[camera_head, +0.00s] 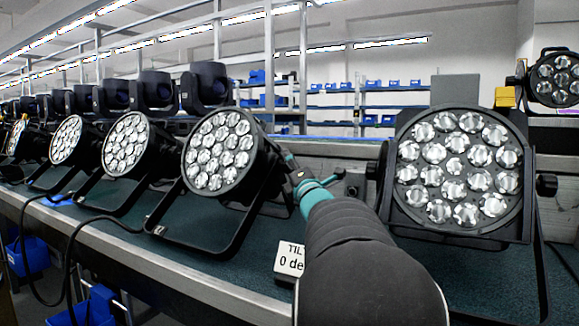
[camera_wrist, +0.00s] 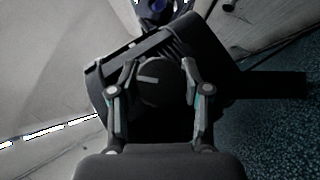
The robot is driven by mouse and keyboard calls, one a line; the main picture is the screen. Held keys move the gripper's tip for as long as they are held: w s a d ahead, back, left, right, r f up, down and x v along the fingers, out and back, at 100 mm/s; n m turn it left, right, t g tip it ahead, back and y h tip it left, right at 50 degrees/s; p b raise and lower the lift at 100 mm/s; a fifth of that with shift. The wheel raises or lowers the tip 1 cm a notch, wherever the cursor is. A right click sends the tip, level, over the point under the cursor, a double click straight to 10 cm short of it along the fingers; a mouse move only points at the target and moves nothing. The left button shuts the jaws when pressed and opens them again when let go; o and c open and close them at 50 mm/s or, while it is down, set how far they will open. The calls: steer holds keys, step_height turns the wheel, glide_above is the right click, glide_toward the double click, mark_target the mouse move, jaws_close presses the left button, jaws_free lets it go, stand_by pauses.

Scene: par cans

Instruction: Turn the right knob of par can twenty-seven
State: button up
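A round black knob (camera_wrist: 162,86) with a pale line mark pointing sideways sits on a dark par can body (camera_wrist: 120,62) in the wrist view. My gripper (camera_wrist: 151,76) has one finger on each side of the knob. The right finger is close against the knob's edge; a small gap shows at the left finger. In the head view my arm reaches to the right side of a par can (camera_head: 218,150) left of centre, where the knob is hidden. No number is readable on any can.
Another par can (camera_head: 460,165) stands at the right, with a side knob (camera_head: 546,185). More cans (camera_head: 128,143) line the bench to the left. A white card (camera_head: 289,259), partly hidden, reads "TIL" and "0 de". A black cable (camera_head: 75,235) hangs over the bench edge.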

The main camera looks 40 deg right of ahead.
steer(key=c, duration=0.5)
steer(key=shift+o, duration=0.2)
steer(key=m+p, duration=0.1)
steer(key=m+g+p, duration=0.1)
steer(key=shift+r+g+p, duration=0.3)
steer(key=shift+r+p, duration=0.05)
steer(key=shift+r, duration=0.05)
steer(key=shift+m+g+h+p, duration=0.3)
steer(key=shift+m+p, duration=0.3)
steer(key=shift+p, duration=0.1)
steer(key=m+g+p, duration=0.1)
steer(key=p, duration=0.2)
steer(key=shift+f+m+g+p, duration=0.4)
steer(key=shift+m+p, duration=0.1)
steer(key=shift+p, duration=0.25)
steer(key=o, duration=1.2)
steer(key=shift+c, duration=0.2)
